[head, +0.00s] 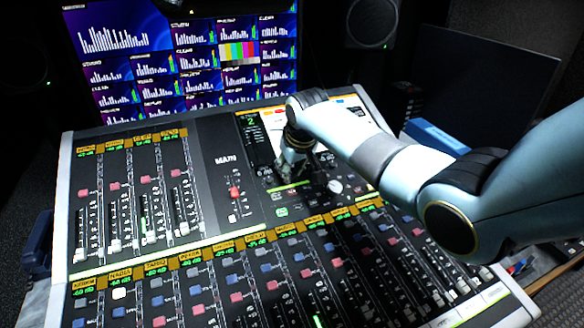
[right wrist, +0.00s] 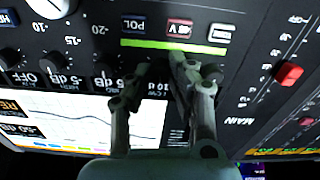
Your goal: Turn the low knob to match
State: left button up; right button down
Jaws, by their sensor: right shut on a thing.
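My right gripper (head: 312,172) reaches down to the control section of the mixing console, right of the MAIN fader. In the right wrist view the gripper (right wrist: 162,66) is shut on a small dark knob (right wrist: 160,72) in a row of similar knobs. The fingers hide most of that knob, so its pointer and label cannot be read. Other dark knobs (right wrist: 103,82) stand beside it, with small dB readouts below them. A larger white knob (right wrist: 48,5) shows at the top left of that view. My left gripper is not in view.
The console's lit screen (right wrist: 60,118) lies close under the fingers. A red fader cap (right wrist: 289,73) sits to their right. Rows of faders (head: 150,215) fill the console. A wall monitor (head: 185,55) and speakers (head: 371,22) stand behind. A blue box (head: 435,136) is at the right.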

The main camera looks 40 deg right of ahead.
jog(key=n+p, duration=0.1)
jog(key=n, duration=0.1)
jog(key=shift+r+n+p, duration=0.15)
jog(key=shift+n+p, duration=0.15)
jog(key=n+p, duration=0.1)
jog(key=n, duration=0.1)
jog(key=shift+a+n, duration=0.1)
jog(key=shift+n, duration=0.3)
jog(key=n+p, duration=0.1)
jog(key=n, duration=0.3)
jog(key=shift+n+p, duration=0.3)
jog(key=shift+p, duration=0.1)
